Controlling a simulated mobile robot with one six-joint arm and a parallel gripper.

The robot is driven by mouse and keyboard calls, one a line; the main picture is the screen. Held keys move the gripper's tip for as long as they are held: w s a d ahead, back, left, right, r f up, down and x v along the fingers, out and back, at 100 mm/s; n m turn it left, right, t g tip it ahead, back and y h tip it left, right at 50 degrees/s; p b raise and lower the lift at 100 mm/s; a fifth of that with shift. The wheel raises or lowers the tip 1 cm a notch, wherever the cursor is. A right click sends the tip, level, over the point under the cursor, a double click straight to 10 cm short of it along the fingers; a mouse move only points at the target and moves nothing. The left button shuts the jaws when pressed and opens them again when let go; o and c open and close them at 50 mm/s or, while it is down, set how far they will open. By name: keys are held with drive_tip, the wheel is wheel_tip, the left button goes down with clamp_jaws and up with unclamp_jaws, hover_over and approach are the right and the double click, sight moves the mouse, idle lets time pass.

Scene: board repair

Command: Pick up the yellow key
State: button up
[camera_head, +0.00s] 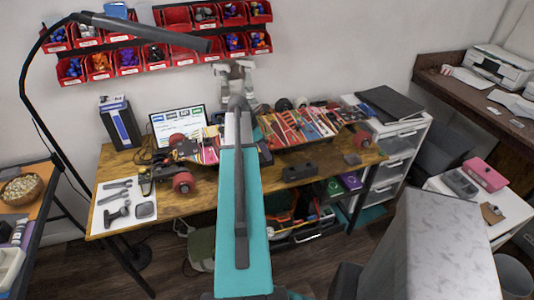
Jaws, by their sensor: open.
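I cannot make out a yellow key anywhere in the head view. My teal arm reaches up the middle of the picture over the workbench (225,205). My gripper (234,70) is at its far end, in front of the wall and below the red bins. It is open, small in the picture, and nothing shows in it. The arm hides the middle of the bench and part of the skateboard (293,127) lying there.
Red wall bins (128,58) hold coloured parts. A black lamp (145,32) arches at left. A white sheet with tools (124,205) lies on the bench's left end, near a tablet (178,124). White drawers (393,160) stand at right. A pink box (486,174) sits farther right.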

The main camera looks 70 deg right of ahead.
drive_tip(key=shift+c, duration=0.5)
clamp_jaws()
drive_tip(key=shift+r, duration=0.1)
drive_tip(key=shift+d+r+b, duration=0.1)
drive_tip(key=shift+r+b, duration=0.8)
drive_tip(key=shift+r, duration=0.7)
drive_tip(key=s+a+b, duration=0.3)
drive_tip(key=a, duration=0.4)
drive_tip(key=s+a+r+b, duration=0.1)
drive_tip(key=s+a+b, duration=0.2)
drive_tip(key=a, duration=0.4)
drive_tip(key=shift+s+a+r, duration=0.3)
drive_tip(key=shift+s+a, duration=0.05)
drive_tip(key=shift+r+p, duration=0.6)
drive_tip(key=shift+p, duration=0.25)
